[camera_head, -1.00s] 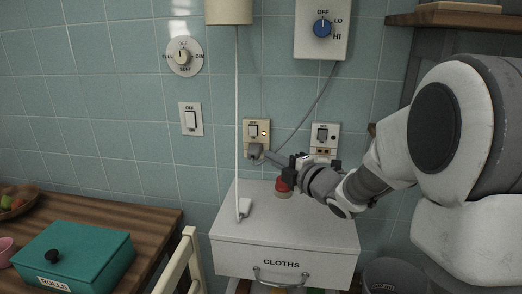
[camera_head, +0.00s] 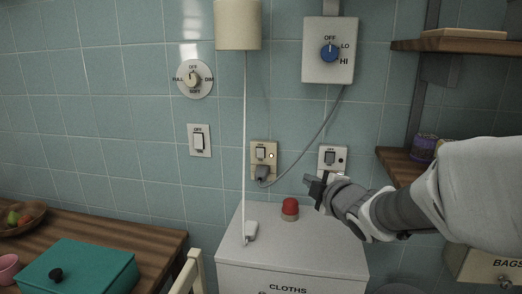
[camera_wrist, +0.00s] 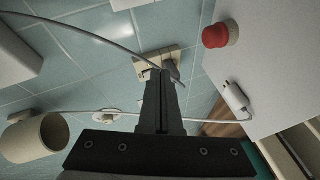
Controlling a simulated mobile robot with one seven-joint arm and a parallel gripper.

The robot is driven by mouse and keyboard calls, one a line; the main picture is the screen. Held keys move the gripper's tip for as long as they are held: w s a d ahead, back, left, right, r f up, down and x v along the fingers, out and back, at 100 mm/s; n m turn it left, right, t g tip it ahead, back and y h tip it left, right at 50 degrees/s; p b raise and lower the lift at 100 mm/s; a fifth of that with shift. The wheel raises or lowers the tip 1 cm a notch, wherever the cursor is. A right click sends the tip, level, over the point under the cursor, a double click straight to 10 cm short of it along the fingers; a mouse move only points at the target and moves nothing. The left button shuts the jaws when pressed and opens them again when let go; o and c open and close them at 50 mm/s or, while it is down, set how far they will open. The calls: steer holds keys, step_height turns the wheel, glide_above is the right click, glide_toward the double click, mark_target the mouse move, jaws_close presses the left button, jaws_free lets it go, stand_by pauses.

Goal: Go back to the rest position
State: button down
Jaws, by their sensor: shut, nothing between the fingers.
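My gripper (camera_head: 313,184) is shut and empty. In the head view it is in the air in front of the tiled wall, just right of and above a red button (camera_head: 290,205) on the white CLOTHS cabinet (camera_head: 262,254). In the wrist view its closed dark fingers (camera_wrist: 166,82) point toward the wall. They cover part of a beige socket (camera_wrist: 146,64), which also shows in the head view (camera_head: 258,150) with a plug and grey cable in it. The red button also shows in the wrist view (camera_wrist: 216,35), apart from the fingers.
A white plug (camera_head: 250,231) lies on the cabinet, and a lamp cord hangs above it. A second socket (camera_head: 331,158) is close behind my gripper. Shelves (camera_head: 455,46) are at the right. A teal box (camera_head: 84,272) stands on the wooden table at the left.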

steer(key=s+d+m+g+h, duration=0.45)
steer(key=s+m, duration=0.55)
steer(key=s, duration=0.3)
steer(key=s+a+f+m+g, duration=0.2)
steer(key=s+f+m, duration=0.15)
steer(key=s, duration=0.45)
steer(key=s+a+f+m+g, duration=0.1)
steer(key=s+f+m+g, duration=0.2)
steer(key=s, duration=0.5)
step_height(320, 180, up, 15)
steer(key=p, duration=1.3)
steer(key=shift+s+m+y, duration=0.15)
steer(key=shift+m+y, duration=0.2)
steer(key=shift+y, duration=0.1)
steer(key=shift+f, duration=0.15)
